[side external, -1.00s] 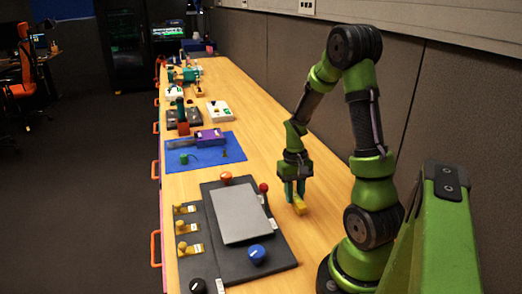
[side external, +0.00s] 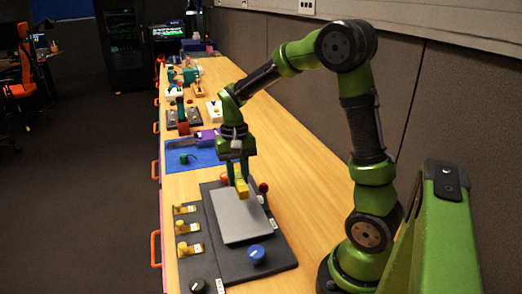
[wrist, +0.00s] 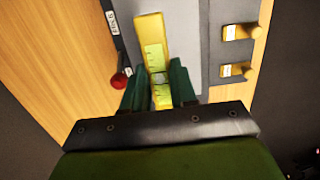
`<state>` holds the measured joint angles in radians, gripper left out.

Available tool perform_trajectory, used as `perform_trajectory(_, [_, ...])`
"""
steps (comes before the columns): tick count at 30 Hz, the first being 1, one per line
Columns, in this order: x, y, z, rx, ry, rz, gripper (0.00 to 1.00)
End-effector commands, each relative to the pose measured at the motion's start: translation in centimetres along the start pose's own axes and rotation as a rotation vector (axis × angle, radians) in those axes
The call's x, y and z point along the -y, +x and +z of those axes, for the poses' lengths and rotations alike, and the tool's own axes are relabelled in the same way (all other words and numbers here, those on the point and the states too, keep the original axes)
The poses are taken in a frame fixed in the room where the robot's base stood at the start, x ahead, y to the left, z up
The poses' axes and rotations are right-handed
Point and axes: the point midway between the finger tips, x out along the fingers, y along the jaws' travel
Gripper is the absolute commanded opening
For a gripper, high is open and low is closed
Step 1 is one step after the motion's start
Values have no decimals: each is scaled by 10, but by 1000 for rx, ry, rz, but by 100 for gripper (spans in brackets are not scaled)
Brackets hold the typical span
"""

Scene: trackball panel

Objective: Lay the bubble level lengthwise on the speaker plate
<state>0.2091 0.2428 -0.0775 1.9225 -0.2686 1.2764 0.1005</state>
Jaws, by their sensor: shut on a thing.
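The bubble level is a yellow bar (side external: 241,187) with a greenish vial strip, seen from above in the wrist view (wrist: 153,50). My gripper (side external: 238,172) is shut on it, with a green finger on each side; the fingers also show in the wrist view (wrist: 159,88). The speaker plate is the flat grey rectangle (side external: 240,220) on the dark panel. The level is over the far part of the plate, roughly along its long direction. I cannot tell whether it touches the plate. My gripper hides part of the level.
The dark panel (side external: 272,270) carries a blue knob (side external: 257,254), a red ball-topped lever (side external: 263,188), an orange knob (side external: 224,178) and yellow toggles (side external: 184,228). A blue mat (side external: 180,155) with tools lies beyond. Bare wood lies right of the panel.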

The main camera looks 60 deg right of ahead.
Motion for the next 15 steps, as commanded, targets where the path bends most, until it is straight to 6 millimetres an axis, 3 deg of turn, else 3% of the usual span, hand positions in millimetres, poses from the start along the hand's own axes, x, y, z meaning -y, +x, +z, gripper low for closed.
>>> perform_trajectory(15, [3, 29, -2, 3, 2, 2, 0])
